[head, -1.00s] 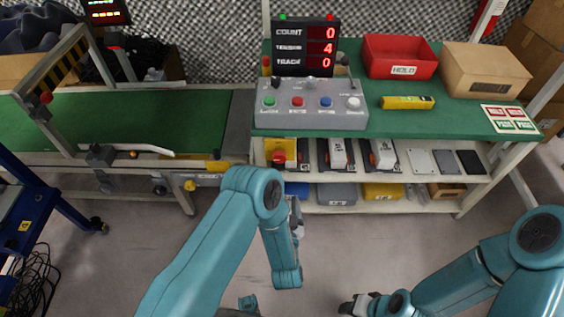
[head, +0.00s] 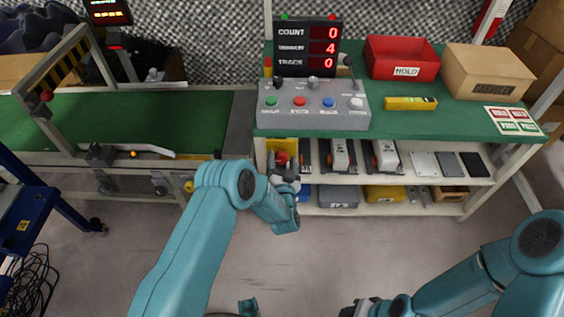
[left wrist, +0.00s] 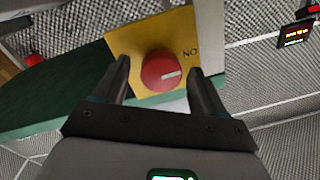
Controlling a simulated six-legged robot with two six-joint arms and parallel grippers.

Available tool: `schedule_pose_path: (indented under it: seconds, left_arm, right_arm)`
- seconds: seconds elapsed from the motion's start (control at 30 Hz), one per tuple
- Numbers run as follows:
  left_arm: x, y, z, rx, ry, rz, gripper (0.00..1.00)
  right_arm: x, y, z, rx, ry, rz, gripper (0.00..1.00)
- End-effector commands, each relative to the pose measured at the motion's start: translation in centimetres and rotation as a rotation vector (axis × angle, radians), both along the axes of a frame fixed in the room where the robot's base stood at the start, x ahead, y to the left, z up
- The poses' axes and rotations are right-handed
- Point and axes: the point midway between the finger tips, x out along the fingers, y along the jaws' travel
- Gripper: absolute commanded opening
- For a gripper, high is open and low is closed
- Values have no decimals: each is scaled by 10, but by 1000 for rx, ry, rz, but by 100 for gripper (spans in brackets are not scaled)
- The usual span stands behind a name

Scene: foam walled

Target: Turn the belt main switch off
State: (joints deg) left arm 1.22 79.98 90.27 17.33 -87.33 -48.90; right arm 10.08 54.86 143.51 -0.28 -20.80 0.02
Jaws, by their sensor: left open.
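The belt main switch is a red round knob (left wrist: 161,70) on a yellow plate (left wrist: 123,42) in the left wrist view. A light pointer mark on the knob points toward the "ON" lettering.
The green conveyor belt (head: 130,115) runs at the left. A grey button box (head: 313,116) and red bin (head: 402,57) stand on the green bench top (head: 460,120). Several devices line the shelf right of the switch. The floor (head: 320,255) in front is clear.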

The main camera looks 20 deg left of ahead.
Motion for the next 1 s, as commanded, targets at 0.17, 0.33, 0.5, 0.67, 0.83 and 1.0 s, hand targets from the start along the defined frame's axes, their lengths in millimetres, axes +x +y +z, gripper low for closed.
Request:
schedule_pose_path:
  seconds: [0.17,0.33,0.5,0.67,0.83,1.0]
  left_arm:
    - [0,0,0,0,0,0,42]
    - [-1,0,0,0,0,1,16]
    - [-1,0,-1,12,4,1,16]
    - [-1,0,-2,63,19,1,16]
    - [-1,0,-3,171,48,2,16]
    - [0,0,-4,318,91,2,16]
  right_arm:
    - [0,0,0,0,0,0,43]
    - [0,0,0,0,0,0,43]
    - [0,0,-1,0,0,0,43]
    - [0,0,-5,0,0,0,43]
    - [0,0,-13,0,0,0,43]
    - [0,0,-22,0,0,0,43]
